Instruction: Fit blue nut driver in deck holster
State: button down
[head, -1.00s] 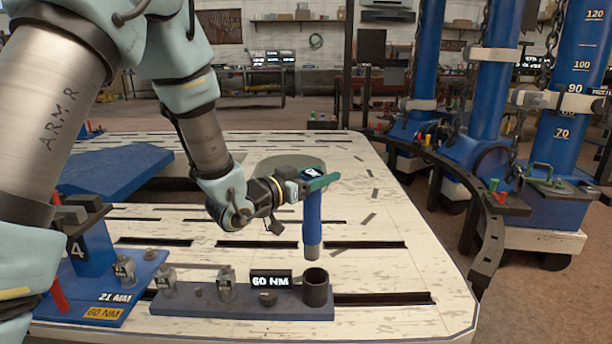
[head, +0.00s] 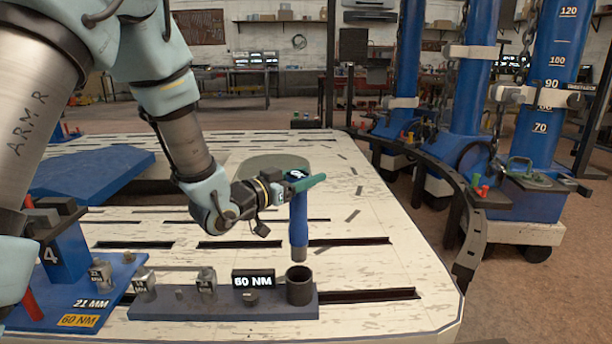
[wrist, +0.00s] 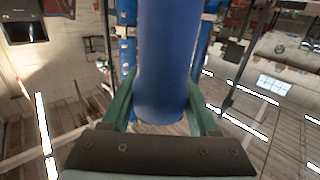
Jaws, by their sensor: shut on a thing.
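The blue nut driver (head: 299,222) hangs upright in my gripper (head: 306,184), blue along its shaft with a grey tip at the bottom. My gripper is shut on its upper part, and the wrist view shows the blue body (wrist: 165,60) between the two green fingers. The deck holster, a dark round cup (head: 299,287), stands at the right end of a grey rail on the deck. The driver's tip is above the cup's open mouth, apart from it by a small gap. Whether the two are exactly in line I cannot tell from this angle.
The grey rail (head: 190,306) also carries metal sockets and a "60 NM" display (head: 253,280). A blue stand with a "21 MM" label (head: 95,303) is at the left. The pale slotted deck (head: 370,270) is clear to the right. Blue columns (head: 535,100) stand beyond a dark curved rail.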

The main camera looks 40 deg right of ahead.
aim_at(306, 227)
jog(key=shift+f+b, duration=1.4)
jog(key=shift+f, duration=0.5)
jog(key=shift+f+b, duration=4.05)
jog(key=shift+f, duration=0.5)
dwell(0.6)
jog(key=shift+c, duration=1.9)
grip_release()
jog(key=shift+o, duration=1.6)
jog(key=shift+f, duration=0.15)
